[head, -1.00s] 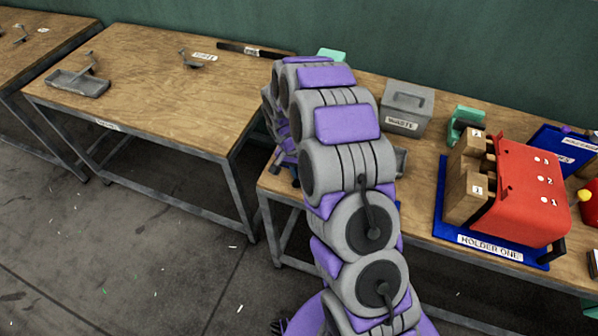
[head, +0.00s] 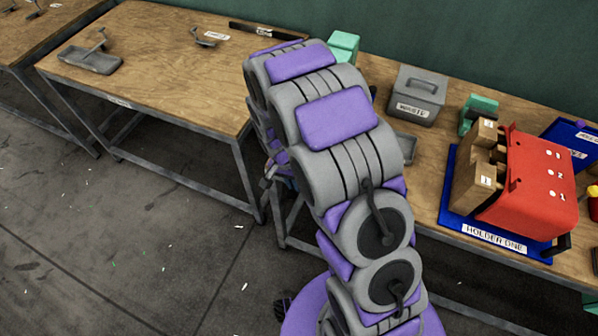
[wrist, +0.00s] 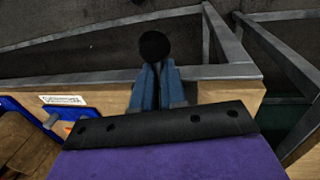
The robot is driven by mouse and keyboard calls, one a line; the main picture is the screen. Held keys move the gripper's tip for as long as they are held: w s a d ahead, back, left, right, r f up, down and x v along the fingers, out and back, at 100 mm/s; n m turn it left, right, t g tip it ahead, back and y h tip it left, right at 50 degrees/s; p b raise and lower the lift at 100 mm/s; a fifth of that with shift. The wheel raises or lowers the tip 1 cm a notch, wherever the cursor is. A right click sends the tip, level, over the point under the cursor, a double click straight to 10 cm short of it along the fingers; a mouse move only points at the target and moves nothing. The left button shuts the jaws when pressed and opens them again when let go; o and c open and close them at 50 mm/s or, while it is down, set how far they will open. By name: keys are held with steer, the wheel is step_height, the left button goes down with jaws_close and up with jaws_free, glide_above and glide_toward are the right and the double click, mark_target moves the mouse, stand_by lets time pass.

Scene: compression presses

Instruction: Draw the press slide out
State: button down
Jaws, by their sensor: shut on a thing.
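My gripper (wrist: 157,88), with blue fingers, is shut on a round black knob (wrist: 155,47) in the wrist view. The knob is at the fingertips, near the bench's metal edge and over the dark floor. I cannot see what the knob is joined to, so the press slide itself cannot be made out. In the head view my arm hides the gripper and the part of the bench behind it.
A red box (head: 530,185) and wooden blocks (head: 475,178) stand on a blue tray (head: 448,212) labelled HOLDER ONE. A grey WASTE box (head: 418,95) and mint-green pieces (head: 343,44) are behind. Another wooden table (head: 150,60) is left, with a gap between.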

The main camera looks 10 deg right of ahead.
steer(key=shift+w+r, duration=0.1)
steer(key=shift+w, duration=0.05)
steer(key=c, duration=1.1)
jaws_free()
steer(key=shift+a, duration=0.2)
step_height(320, 180, up, 17)
steer(key=w+a+p, duration=0.2)
steer(key=a, duration=0.1)
steer(key=shift+p, duration=0.35)
steer(key=shift+d, duration=0.1)
steer(key=s+d+r+n, duration=0.1)
steer(key=s+d+r, duration=0.25)
steer(key=s, duration=0.25)
steer(key=s+d+r+n, duration=0.2)
steer(key=s+r, duration=0.2)
steer(key=s, duration=0.2)
steer(key=s+d+r+n+y, duration=0.1)
steer(key=s+n, duration=0.1)
steer(key=s, duration=0.7)
steer(key=s+d+r+n, duration=0.1)
steer(key=s+r+n, duration=0.1)
steer(key=s, duration=0.7)
steer(key=shift+g+y, duration=0.3)
steer(key=shift+y, duration=0.1)
